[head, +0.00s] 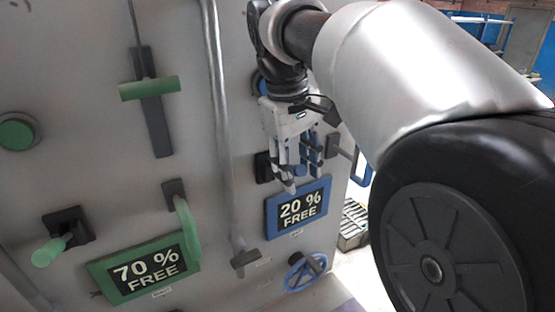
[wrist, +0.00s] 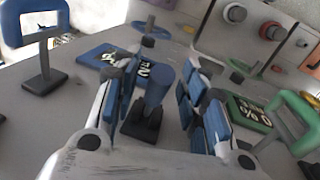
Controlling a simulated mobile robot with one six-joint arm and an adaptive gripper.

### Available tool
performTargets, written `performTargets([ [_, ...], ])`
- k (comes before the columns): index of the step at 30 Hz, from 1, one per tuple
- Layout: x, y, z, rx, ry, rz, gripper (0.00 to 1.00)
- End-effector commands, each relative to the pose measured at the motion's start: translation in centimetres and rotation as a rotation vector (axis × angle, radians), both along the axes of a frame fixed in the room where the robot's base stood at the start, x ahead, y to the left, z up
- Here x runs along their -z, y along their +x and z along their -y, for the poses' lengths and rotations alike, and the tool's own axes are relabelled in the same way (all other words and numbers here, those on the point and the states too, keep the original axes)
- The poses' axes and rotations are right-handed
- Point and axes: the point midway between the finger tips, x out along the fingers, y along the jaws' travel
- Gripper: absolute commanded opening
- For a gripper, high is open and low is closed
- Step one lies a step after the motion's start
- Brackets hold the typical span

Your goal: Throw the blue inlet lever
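The blue inlet lever (wrist: 158,88) shows in the wrist view as a short blue round grip on a black base (wrist: 142,121). It stands between the two sides of my gripper (wrist: 172,72), with a gap visible on the right. In the head view my gripper (head: 300,168) hangs in front of the panel, just above the blue "20 % FREE" display (head: 298,208). Its blue-padded fingers are apart. There the lever's grip is mostly hidden behind the fingers, and a black base (head: 263,167) shows at their left. Contact with the lever cannot be made out.
A blue loop handle (wrist: 37,22) stands on the panel to one side. A blue handwheel (head: 304,271) sits below the display. A vertical pipe (head: 217,110) separates the green controls, including a green lever (head: 48,252) and the "70 % FREE" display (head: 145,268).

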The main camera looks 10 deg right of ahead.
Motion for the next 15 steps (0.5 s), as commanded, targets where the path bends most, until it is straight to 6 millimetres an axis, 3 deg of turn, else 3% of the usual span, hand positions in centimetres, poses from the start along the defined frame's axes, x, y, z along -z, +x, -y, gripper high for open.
performTargets([
  [11,0.64,0.03,0.11,0.000,0.000,0.000,0.40],
  [15,0.64,0.02,0.10,0.000,0.000,0.000,0.31],
])
